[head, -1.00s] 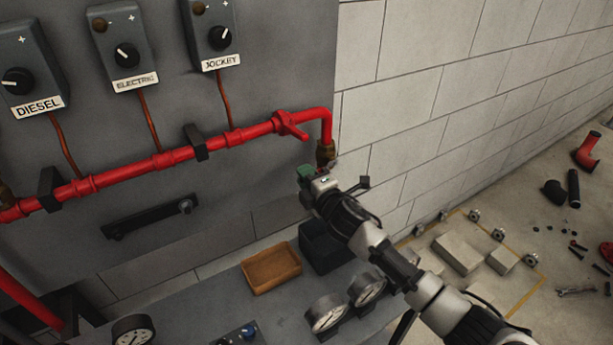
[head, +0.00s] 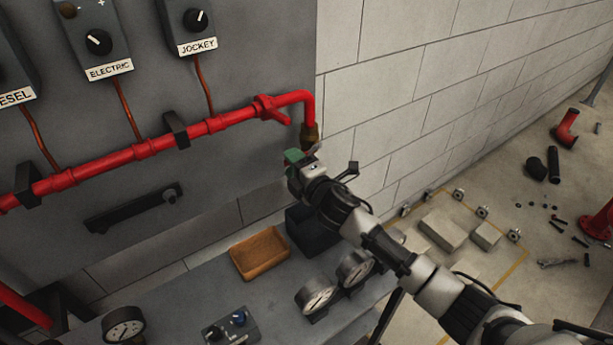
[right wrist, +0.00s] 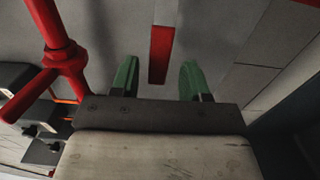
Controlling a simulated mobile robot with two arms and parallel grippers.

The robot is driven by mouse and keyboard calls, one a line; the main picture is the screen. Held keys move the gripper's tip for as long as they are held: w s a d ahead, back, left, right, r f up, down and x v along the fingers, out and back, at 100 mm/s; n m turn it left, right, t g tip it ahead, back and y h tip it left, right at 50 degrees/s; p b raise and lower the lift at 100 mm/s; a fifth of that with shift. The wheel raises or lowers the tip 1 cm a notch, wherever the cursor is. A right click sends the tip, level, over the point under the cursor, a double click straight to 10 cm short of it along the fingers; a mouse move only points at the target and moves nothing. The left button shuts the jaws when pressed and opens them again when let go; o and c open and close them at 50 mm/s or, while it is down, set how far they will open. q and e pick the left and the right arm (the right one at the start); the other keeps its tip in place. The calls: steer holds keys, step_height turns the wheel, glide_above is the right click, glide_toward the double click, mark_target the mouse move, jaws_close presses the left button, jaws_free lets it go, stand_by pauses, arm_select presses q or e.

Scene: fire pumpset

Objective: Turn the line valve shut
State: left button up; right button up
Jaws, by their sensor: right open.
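The red line pipe (head: 150,147) runs along the grey panel and bends down at its right end into a brass fitting (head: 310,132). A red fitting with a short arm (head: 268,108) sits on the pipe before the bend. A bit of red shows just below the brass, mostly hidden by my right gripper (head: 292,157). This gripper is open, its green fingers just below the brass fitting. In the right wrist view, a red bar (right wrist: 162,52) appears between the two open fingers (right wrist: 157,80); contact is not visible. A branched red fitting (right wrist: 62,60) stands left of them. My left gripper is out of view.
Labelled switch boxes, such as the jockey box (head: 194,22), are on the panel above the pipe. An orange tray (head: 262,272), a dark bin (head: 305,232) and gauges (head: 316,294) stand below. Blocks (head: 444,230) and loose parts lie on the floor at right.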

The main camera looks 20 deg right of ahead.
steer(key=v, duration=0.9)
steer(key=shift+s+b, duration=0.15)
steer(key=shift+b, duration=0.25)
